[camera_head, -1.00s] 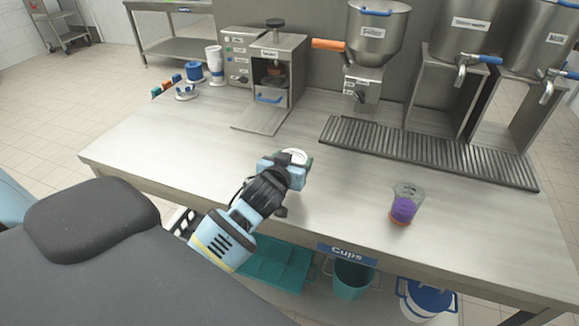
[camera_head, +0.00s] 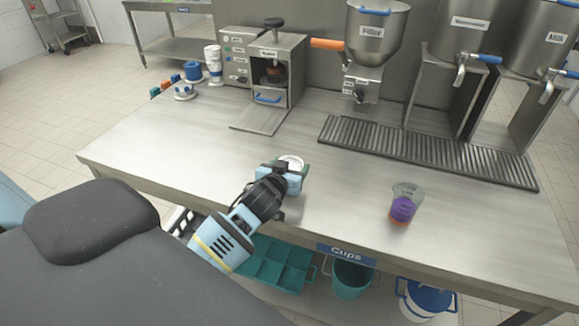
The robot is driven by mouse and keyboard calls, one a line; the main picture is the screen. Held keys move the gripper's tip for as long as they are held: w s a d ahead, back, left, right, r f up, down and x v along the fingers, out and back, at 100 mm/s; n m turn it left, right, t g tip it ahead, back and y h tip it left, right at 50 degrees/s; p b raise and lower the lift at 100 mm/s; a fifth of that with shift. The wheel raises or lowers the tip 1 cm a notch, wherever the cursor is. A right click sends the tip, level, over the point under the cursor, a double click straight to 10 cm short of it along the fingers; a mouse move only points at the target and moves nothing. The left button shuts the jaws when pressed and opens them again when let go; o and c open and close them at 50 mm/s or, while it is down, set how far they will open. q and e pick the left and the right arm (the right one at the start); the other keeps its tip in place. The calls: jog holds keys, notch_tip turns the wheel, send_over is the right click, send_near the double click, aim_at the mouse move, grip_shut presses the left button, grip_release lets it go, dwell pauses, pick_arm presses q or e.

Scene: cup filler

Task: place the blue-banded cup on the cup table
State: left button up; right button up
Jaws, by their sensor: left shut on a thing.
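My left gripper (camera_head: 282,178) reaches over the front middle of the steel table (camera_head: 190,140). It is shut on a cup (camera_head: 292,161), of which a pale round top and a bit of green at the side show behind the fingers. The rest of this cup is hidden, so I cannot tell its band colour, nor whether it touches the table. Another cup (camera_head: 404,206), clear with purple in it and an orange base, stands apart to the right. A blue sign reading "Cups" (camera_head: 346,255) is on the table's front edge. My right gripper is not in view.
A labelled machine (camera_head: 272,70), a filler (camera_head: 375,35) and two steel tanks (camera_head: 465,30) line the back, with a ribbed drain grate (camera_head: 430,150) before them. Small blue and white items (camera_head: 193,72) stand at the back left. Another table (camera_head: 175,45) is behind. The left tabletop is clear.

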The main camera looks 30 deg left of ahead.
pick_arm(q)
jog(key=o, duration=1.2)
jog(key=shift+f, duration=0.1)
jog(key=shift+c, duration=0.2)
jog(key=shift+r, duration=0.3)
jog(key=shift+s+d, duration=0.1)
jog(key=shift+s, duration=0.25)
jog(key=v, duration=1.1)
jog(key=s+d+f+m+g+h, duration=0.1)
jog(key=s+d+f+h, duration=0.15)
jog(key=s+f, duration=0.35)
jog(key=s+d+f+m+g+h, duration=0.1)
jog(key=s+d+f+m+g, duration=0.15)
jog(key=f, duration=0.55)
jog(key=s+d+f+g+h, duration=0.1)
jog(key=s+d+f, duration=0.2)
jog(key=s, duration=0.6)
jog(key=s+d+f+m+g+h, duration=0.1)
jog(key=s+d+f, duration=0.3)
jog(key=s+f, duration=0.4)
jog(key=shift+s+f, duration=0.3)
jog(key=shift+s, duration=0.8)
jog(key=shift+c, duration=0.4)
